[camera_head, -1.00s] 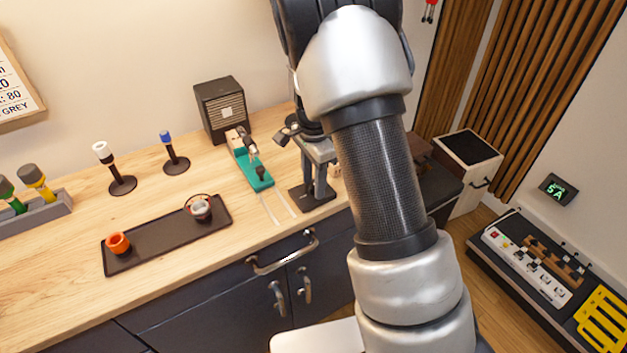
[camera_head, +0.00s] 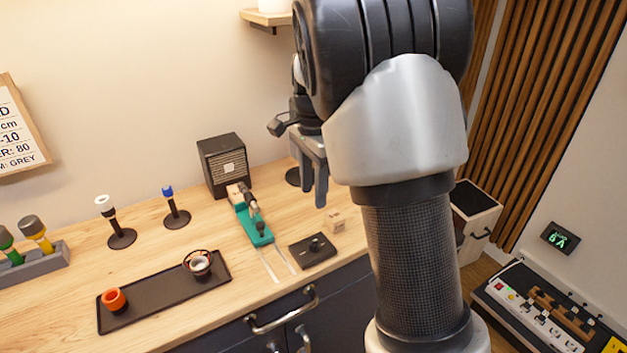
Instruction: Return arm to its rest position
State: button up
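My arm rises through the middle right of the head view and bends over at the top. My gripper (camera_head: 314,196) hangs from it with the fingers pointing down, above the workbench (camera_head: 150,285). The fingers look apart, and nothing shows between them. They are clear of the black plate with a small knob (camera_head: 313,250) that lies on the bench below. Part of the gripper is hidden behind my own arm.
A small wooden block (camera_head: 335,221) and a teal fixture (camera_head: 252,222) are near the gripper. A black speaker box (camera_head: 223,165) stands behind. A shelf (camera_head: 267,18) is above.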

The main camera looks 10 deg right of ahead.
jog(key=shift+r, duration=0.85)
jog(key=s+r+n+t+y+p, duration=0.1)
jog(key=s+r+n+t+p, duration=0.15)
jog(key=s+r+n, duration=0.7)
jog(key=s+r+n+t, duration=0.1)
jog(key=s+n, duration=0.1)
jog(key=s, duration=0.5)
jog(key=s+r+n+t+h+p, duration=0.1)
jog(key=s+n+t, duration=0.1)
jog(key=s, duration=0.6)
jog(key=shift+s+r+n, duration=0.2)
jog(key=shift+n, duration=0.35)
